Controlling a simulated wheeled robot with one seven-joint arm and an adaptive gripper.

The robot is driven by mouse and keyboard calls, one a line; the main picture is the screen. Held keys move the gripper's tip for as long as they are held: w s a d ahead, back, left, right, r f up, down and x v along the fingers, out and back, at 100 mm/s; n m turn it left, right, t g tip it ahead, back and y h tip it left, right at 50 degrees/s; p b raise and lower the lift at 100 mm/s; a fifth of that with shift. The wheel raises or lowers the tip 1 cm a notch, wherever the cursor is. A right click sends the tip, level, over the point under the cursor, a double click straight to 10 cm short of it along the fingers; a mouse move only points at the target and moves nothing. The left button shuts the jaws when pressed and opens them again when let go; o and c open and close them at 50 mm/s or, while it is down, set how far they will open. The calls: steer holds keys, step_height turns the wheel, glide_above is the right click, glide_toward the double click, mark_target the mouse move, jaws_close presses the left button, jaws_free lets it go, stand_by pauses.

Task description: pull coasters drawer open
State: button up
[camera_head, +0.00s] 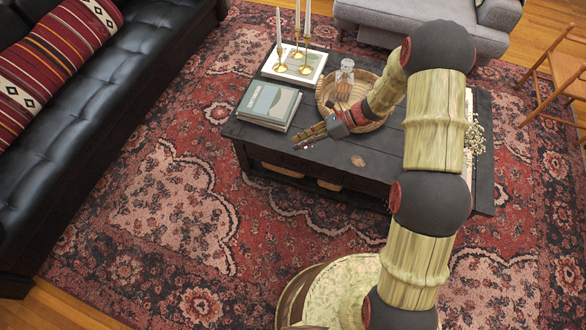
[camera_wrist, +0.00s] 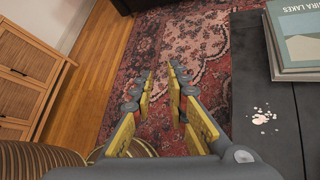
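No drawer labelled or recognisable as the coasters drawer can be made out. The dark coffee table (camera_head: 330,152) stands on the rug in the head view, with open gaps below its top along the near side; a drawer front there cannot be told apart. My gripper (camera_head: 299,144) is over the table's near left edge, below the books. In the wrist view my gripper (camera_wrist: 159,80) has its two fingers spread, with only rug between them and nothing held. The dark table top (camera_wrist: 262,100) lies to the right of the fingers there.
On the table are books (camera_head: 268,105), a candle tray (camera_head: 294,64), a woven basket (camera_head: 372,122) with a glass decanter (camera_head: 345,78), and small pale bits (camera_wrist: 262,117). A black sofa (camera_head: 90,120) stands left. A wooden cabinet (camera_wrist: 28,75) shows in the wrist view. Rug nearby is clear.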

step_height(320, 180, down, 18)
steer(key=a+m+t+y+b, duration=0.1)
steer(key=m+t+y, duration=0.1)
steer(key=m, duration=0.5)
steer(key=m+t+h+b, duration=0.1)
steer(key=m+t, duration=0.8)
steer(key=m, duration=1.3)
glide_toward(293, 167)
steer(key=x, duration=0.3)
steer(key=shift+f+b+x, duration=0.1)
steer(key=shift+b+x, duration=0.6)
steer(key=shift+x, duration=1.1)
steer(key=shift+f+b+x, duration=0.15)
steer(key=shift+b+x, duration=0.5)
steer(key=shift+x, duration=1.15)
steer(key=shift+d, duration=0.1)
steer(key=shift+c, duration=1)
jaws_close()
